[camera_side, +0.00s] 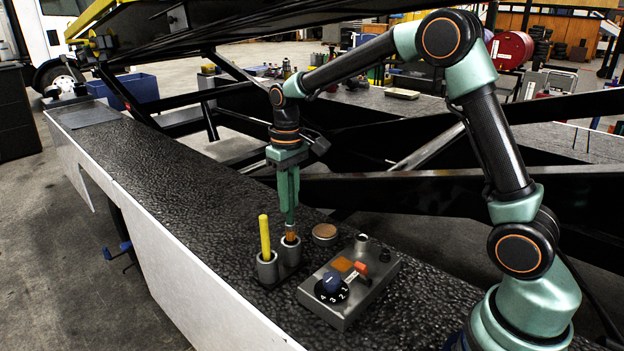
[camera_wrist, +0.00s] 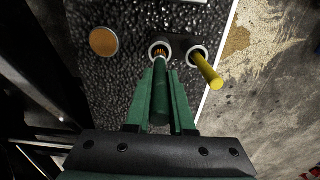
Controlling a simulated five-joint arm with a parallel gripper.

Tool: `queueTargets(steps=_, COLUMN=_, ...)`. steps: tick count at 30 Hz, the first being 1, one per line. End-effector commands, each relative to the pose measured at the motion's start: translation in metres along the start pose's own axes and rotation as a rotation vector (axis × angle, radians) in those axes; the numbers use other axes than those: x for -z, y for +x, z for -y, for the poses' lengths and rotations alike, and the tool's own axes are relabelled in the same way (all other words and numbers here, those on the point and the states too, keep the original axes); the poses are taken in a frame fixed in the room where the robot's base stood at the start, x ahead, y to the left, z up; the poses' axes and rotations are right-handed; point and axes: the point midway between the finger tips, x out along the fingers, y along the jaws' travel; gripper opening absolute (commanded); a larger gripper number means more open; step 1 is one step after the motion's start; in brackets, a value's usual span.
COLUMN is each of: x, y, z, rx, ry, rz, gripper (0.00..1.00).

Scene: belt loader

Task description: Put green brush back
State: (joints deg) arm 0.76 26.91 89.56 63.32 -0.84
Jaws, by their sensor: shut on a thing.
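My gripper (camera_side: 289,222) points straight down over the black textured ledge. It is shut on the green brush, whose handle shows between the fingers in the wrist view (camera_wrist: 161,95). The brush's orange-brown bristle end (camera_side: 291,238) is at the mouth of the right cup of a grey two-cup holder (camera_side: 290,256). In the wrist view the bristles appear at or just inside that cup's opening; how deep they sit I cannot tell. A yellow-handled brush (camera_side: 265,236) stands in the other cup, and it also shows in the wrist view (camera_wrist: 208,72).
A grey control box (camera_side: 350,300) with a numbered blue knob and an orange lever stands right of the holder. A round brown-topped disc (camera_side: 325,231) lies behind it. The ledge (camera_side: 170,170) is clear to the left. Dark beams run behind the ledge.

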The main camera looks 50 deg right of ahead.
Motion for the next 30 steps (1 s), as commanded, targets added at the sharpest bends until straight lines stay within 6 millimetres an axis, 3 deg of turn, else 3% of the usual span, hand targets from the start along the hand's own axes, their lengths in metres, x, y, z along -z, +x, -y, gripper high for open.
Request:
queueTargets(steps=15, x=-0.001, y=0.059, z=0.000, rx=0.000, ry=0.000, rz=0.003, gripper=0.00)
queueTargets(steps=29, x=0.000, y=0.066, z=0.000, rx=0.000, ry=0.000, rz=0.000, gripper=0.00)
queueTargets(steps=30, x=0.000, y=0.067, z=0.000, rx=0.000, ry=0.000, rz=0.000, gripper=0.29)
